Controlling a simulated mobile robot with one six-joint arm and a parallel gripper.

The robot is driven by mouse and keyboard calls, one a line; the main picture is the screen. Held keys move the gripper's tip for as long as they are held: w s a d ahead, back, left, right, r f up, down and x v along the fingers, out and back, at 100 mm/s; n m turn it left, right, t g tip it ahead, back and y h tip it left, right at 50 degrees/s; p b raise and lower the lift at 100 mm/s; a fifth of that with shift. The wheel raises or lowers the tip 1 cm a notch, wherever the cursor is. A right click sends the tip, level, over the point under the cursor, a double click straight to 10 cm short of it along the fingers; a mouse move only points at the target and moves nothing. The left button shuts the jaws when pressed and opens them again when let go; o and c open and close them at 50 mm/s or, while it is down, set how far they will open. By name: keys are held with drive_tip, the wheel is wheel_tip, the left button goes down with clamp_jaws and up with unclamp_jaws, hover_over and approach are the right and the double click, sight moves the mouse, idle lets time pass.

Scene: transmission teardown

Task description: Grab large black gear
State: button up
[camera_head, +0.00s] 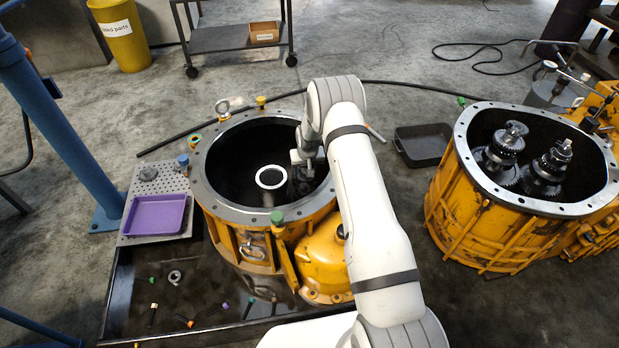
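My white arm reaches from the bottom of the picture up and over the rim of the left yellow transmission housing (276,215). My gripper (303,168) is at the right side inside the dark opening, mostly hidden by my own wrist; whether its fingers are open or shut does not show. A dark gear-like part (308,182) is beside and below the gripper, partly covered by the arm. I cannot tell if they touch. A pale ring (270,177) lies deeper in the housing, left of the gripper.
A second yellow housing (484,222) with dark gear shafts stands at right. A black tray (423,145) lies between. A purple tray (154,215) sits on a perforated plate at left. A drip pan (118,300) with loose bolts is below. A cart (235,40) stands behind.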

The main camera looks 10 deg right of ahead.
drive_tip(key=shift+w+f, duration=0.15)
drive_tip(key=shift+f, duration=0.4)
drive_tip(key=shift+c, duration=0.6)
clamp_jaws()
drive_tip(key=shift+r, duration=0.1)
